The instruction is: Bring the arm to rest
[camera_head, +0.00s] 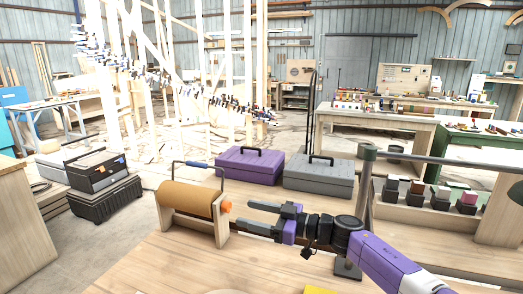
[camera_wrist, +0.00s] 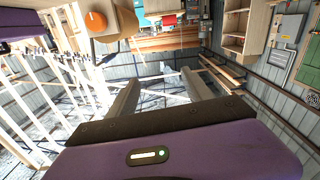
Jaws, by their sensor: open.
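My gripper (camera_head: 248,215) is open and empty in the head view. It is held level above the wooden workbench (camera_head: 150,262), pointing left, just right of the paper roll's stand. In the wrist view, my gripper (camera_wrist: 160,88) shows two grey fingers spread apart with nothing between them. My purple and black arm reaches in from the lower right in the head view.
A brown paper roll (camera_head: 192,198) on a wooden stand with an orange knob (camera_head: 227,206) is close to my fingertips. A purple toolbox (camera_head: 249,163) and a grey toolbox (camera_head: 318,177) sit behind. A dark post (camera_head: 365,185) rises near my arm.

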